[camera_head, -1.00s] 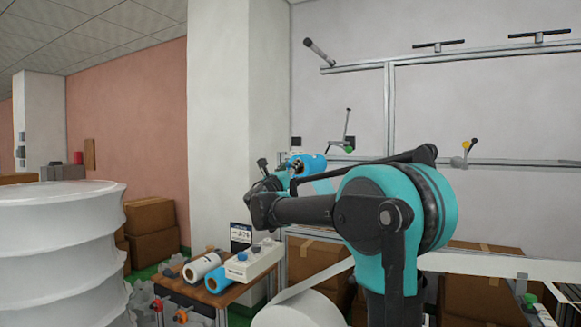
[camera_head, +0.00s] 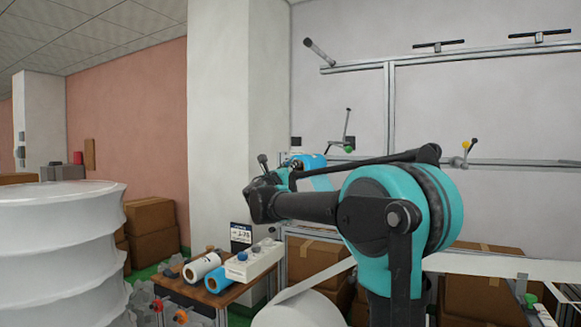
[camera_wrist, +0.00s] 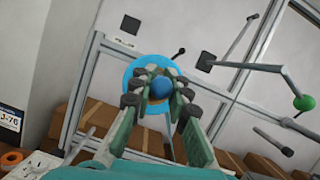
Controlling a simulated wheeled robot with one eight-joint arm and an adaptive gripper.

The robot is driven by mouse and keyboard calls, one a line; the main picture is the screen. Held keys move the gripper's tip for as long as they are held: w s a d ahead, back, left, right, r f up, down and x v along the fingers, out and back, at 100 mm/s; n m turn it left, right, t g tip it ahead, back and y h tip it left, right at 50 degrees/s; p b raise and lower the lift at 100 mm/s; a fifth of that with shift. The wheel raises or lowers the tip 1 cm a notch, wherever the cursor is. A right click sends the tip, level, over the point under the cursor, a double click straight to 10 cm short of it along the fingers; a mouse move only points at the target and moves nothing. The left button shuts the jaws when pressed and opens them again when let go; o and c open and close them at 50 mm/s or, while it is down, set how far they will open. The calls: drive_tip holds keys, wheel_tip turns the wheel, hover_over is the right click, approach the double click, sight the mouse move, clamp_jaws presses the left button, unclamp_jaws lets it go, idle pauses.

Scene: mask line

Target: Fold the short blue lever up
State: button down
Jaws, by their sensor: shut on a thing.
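A round blue knob (camera_wrist: 161,91), the only visible part of what looks like the short blue lever, sits between the fingertips of my gripper (camera_wrist: 160,84) in the wrist view. The fingers are shut on it from both sides. The lever's shaft and pivot are hidden, so I cannot tell its angle.
A blue ring-ended roll (camera_wrist: 133,72) is just behind the knob; it also shows in the head view (camera_head: 315,161). A green-knobbed lever (camera_wrist: 303,102) is to the right, near metal frame bars (camera_wrist: 78,75). A small table (camera_head: 190,291) holds rolls and a white control box (camera_head: 254,262).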

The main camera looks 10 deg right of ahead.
drive_tip(key=r+g+y, duration=0.1)
drive_tip(key=g, duration=0.1)
drive_tip(key=r+g+y, duration=0.1)
drive_tip(key=g, duration=0.1)
drive_tip(key=shift+w+d, duration=0.15)
drive_tip(key=shift+w, duration=0.05)
drive_tip(key=shift+w+d+r+m+g+y, duration=0.1)
drive_tip(key=shift+w+r+g+y, duration=0.15)
drive_tip(key=shift+g+y, duration=0.4)
drive_tip(key=shift+w+d+r+m+g+y, duration=0.15)
drive_tip(key=shift+r+g+y, duration=0.15)
drive_tip(key=shift+g, duration=0.5)
drive_tip(key=shift+w+d+r+m+g+y, duration=0.1)
drive_tip(key=shift+w+r+g+y, duration=0.1)
drive_tip(key=shift+g+y, duration=0.45)
drive_tip(key=c, duration=1.5)
unclamp_jaws()
drive_tip(key=shift+o, duration=0.2)
drive_tip(key=shift+s, duration=0.1)
drive_tip(key=v, duration=1.2)
drive_tip(key=shift+c, duration=0.6)
